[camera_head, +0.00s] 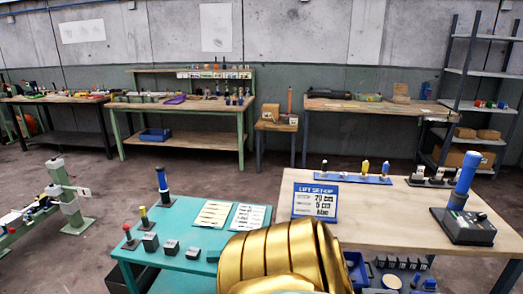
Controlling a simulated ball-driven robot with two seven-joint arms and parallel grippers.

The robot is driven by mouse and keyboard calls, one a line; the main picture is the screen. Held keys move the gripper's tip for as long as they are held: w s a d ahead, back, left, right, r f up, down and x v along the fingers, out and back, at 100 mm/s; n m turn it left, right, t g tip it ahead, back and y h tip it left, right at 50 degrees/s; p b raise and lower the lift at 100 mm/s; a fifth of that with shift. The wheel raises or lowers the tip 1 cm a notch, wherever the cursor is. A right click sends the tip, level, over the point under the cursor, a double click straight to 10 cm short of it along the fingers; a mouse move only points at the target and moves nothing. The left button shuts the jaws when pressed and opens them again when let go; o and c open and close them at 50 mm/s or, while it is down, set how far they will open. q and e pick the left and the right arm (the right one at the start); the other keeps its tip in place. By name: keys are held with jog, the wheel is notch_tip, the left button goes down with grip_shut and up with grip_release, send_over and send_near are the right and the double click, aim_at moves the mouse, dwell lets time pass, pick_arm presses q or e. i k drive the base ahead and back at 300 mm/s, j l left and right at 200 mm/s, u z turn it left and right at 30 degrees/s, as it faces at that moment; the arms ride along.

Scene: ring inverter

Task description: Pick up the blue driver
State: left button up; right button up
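Neither gripper shows in the head view. A blue-handled tool (161,179) stands upright in a dark holder at the back of the teal table (185,215). A larger blue cylinder (465,172) stands, slightly tilted, on a black box (464,225) on the right wooden table (400,215). A blue rack (345,178) at the back of that table holds several small upright pieces, some yellow. I cannot tell which blue thing is the driver. A gold ribbed part, seemingly mine, hides the teal table's right front.
Red (128,236) and yellow-topped (144,217) pegs and several dark blocks stand on the teal table. A blue-and-white sign (315,202) stands on the wooden table's left edge. Benches (185,110) and a metal shelf (480,75) line the wall. Floor (220,178) before the benches is clear.

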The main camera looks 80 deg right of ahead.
aim_at(472, 161)
jog(key=z, duration=4.15)
jog(key=i+z, duration=0.15)
jog(key=i, duration=0.3)
jog(key=i+j+z, duration=0.2)
jog(key=i, duration=0.3)
